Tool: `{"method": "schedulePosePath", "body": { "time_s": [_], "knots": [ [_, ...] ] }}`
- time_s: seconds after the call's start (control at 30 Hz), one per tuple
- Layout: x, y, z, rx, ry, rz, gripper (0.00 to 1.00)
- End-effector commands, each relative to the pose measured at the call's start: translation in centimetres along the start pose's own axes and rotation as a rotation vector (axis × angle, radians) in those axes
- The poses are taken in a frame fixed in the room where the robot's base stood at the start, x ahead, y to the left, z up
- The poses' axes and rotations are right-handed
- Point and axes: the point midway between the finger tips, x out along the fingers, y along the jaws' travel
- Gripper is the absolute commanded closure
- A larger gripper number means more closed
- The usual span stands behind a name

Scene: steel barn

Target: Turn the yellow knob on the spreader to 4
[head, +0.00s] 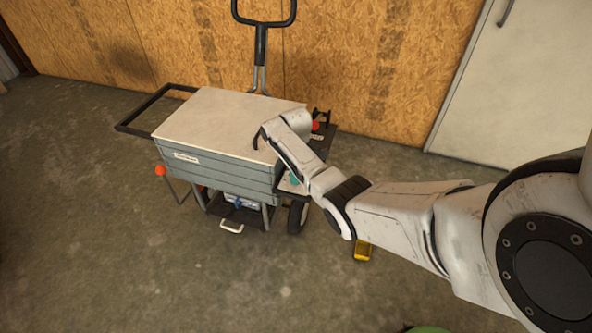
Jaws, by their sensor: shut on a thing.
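What looks like the spreader (220,157) is a wheeled grey box with a pale flat lid, standing left of centre. My arm comes in from the right and bends over its right end. My gripper (304,122) is at that right end, close to a red ball (316,126) and black parts. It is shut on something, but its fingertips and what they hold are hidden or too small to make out. I cannot see the yellow knob or its numbers.
A black loop handle (262,26) rises behind the box, and a black frame (135,122) sticks out at its left. An orange ball (160,170) sits on a lever at the front left. A yellow object (362,251) lies on the floor under my arm. The front left floor is clear.

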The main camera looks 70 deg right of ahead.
Motion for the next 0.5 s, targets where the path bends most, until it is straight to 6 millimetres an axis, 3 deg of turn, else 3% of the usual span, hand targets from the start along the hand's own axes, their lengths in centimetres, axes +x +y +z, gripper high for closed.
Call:
{"method": "schedulePosePath", "body": {
  "time_s": [0.5],
  "knots": [
    [-0.07, 0.06, -0.09, 0.486, 0.000, -0.002, 0.89]
  ]
}}
